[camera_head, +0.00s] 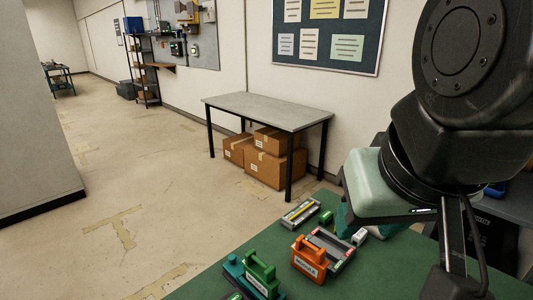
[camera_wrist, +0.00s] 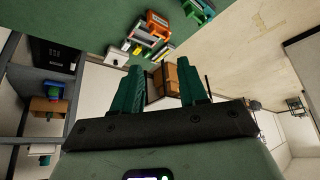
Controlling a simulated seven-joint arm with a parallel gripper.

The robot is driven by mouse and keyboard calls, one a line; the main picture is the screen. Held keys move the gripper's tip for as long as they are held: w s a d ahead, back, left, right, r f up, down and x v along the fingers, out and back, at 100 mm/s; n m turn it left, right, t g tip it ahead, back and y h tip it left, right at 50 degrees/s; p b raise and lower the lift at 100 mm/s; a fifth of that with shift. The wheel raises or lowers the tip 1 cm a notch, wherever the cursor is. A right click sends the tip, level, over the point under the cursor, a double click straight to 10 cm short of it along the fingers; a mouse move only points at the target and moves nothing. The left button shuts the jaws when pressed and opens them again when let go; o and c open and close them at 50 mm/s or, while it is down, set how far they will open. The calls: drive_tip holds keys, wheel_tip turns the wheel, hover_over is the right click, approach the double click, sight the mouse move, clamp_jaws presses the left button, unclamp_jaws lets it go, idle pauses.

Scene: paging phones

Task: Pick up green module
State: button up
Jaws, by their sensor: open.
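The green module (camera_head: 261,274), a block with a raised handle and a white label, stands on the green table (camera_head: 345,277) at the bottom of the head view. Its lower part is cut off by the frame edge. In the wrist view a green module (camera_wrist: 198,9) shows at the top edge. My gripper (camera_wrist: 160,68) has two teal fingers spread apart with nothing between them. In the head view my gripper (camera_head: 352,219) is over the table's right part, up and right of the green module and clear of it.
An orange module (camera_head: 309,262) stands just right of the green one. Behind it are a grey tray (camera_head: 331,244), a yellow-grey device (camera_head: 300,214) and a small white block (camera_head: 359,237). A grey table (camera_head: 268,108) with cardboard boxes (camera_head: 275,160) beneath stands beyond.

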drive_tip(key=w+d+f+n+t+h, duration=0.15)
drive_tip(key=w+f, duration=0.45)
drive_tip(key=w, duration=0.6)
drive_tip(key=n+t+y, duration=0.1)
drive_tip(key=n+y, duration=0.4)
drive_tip(key=n, duration=0.1)
hover_over(262, 262)
drive_tip(key=d, duration=0.9)
wheel_tip(262, 262, down, 17)
drive_tip(key=s+a+f+y, duration=0.1)
drive_tip(key=a+f, duration=0.1)
drive_tip(key=s+a+f+y, duration=0.1)
drive_tip(key=a+f+y, duration=0.1)
drive_tip(key=f, duration=0.1)
drive_tip(key=s+a+f+n+y, duration=0.1)
drive_tip(key=a+f+y, duration=0.1)
drive_tip(key=f, duration=0.1)
drive_tip(key=shift+t, duration=0.25)
drive_tip(key=x, duration=0.7)
drive_tip(key=shift+w+a, duration=0.15)
drive_tip(key=shift+a, duration=0.1)
drive_tip(key=shift+c, duration=0.2)
clamp_jaws()
